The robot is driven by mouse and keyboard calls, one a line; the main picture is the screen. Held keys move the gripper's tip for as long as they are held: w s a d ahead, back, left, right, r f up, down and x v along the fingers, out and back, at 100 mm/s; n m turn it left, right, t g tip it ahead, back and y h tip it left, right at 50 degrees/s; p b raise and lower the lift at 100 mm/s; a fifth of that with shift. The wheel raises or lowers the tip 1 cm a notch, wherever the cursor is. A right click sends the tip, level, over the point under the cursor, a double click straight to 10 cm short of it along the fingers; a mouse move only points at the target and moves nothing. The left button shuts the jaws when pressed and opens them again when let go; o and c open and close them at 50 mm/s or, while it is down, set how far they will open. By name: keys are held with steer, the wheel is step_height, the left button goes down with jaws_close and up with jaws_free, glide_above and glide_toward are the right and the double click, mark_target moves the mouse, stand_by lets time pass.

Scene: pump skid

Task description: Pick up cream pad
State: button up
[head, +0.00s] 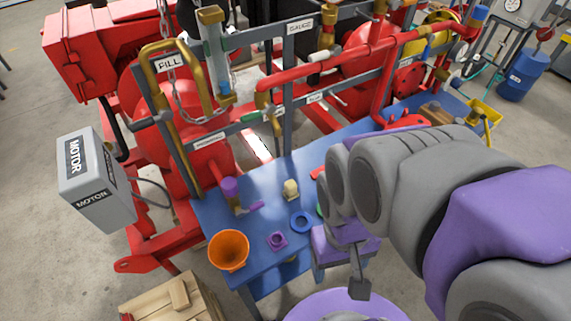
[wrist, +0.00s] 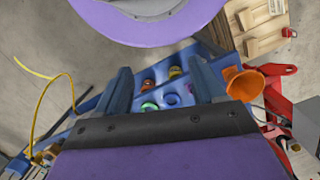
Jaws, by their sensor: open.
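A small cream piece (head: 291,189), which looks like the cream pad, stands on the blue table (head: 262,205) in the head view. My gripper (wrist: 160,68) is open, with its two dark fingers apart and nothing between their tips. In the head view its purple body and one grey finger hang at the table's front edge, to the right of and nearer than the cream piece. The wrist view looks past the fingers to small coloured parts on the table; I cannot surely tell the cream piece among them.
Near the cream piece are a blue ring (head: 301,222), a purple square part (head: 277,240) and a purple cylinder (head: 229,188). An orange funnel (head: 229,250) is at the front left corner. Red pipes and grey frame rails (head: 288,80) stand behind. A wooden crate (head: 170,299) is front left.

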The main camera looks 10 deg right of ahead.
steer(key=n+t+y+p, duration=0.1)
steer(key=n+p, duration=0.5)
steer(key=n, duration=1.5)
glide_above(291, 183)
steer(key=s, duration=0.1)
steer(key=f, duration=1.7)
steer(key=shift+a, duration=0.2)
steer(key=shift+w+d+f+n, duration=0.15)
steer(key=shift+w+f+n, duration=0.25)
steer(key=shift+f, duration=0.1)
steer(key=shift+w+f+b, duration=0.1)
steer(key=shift+f+b, duration=0.2)
steer(key=shift+f, duration=0.1)
steer(key=shift+f+b, duration=0.55)
steer(key=shift+f, duration=2.65)
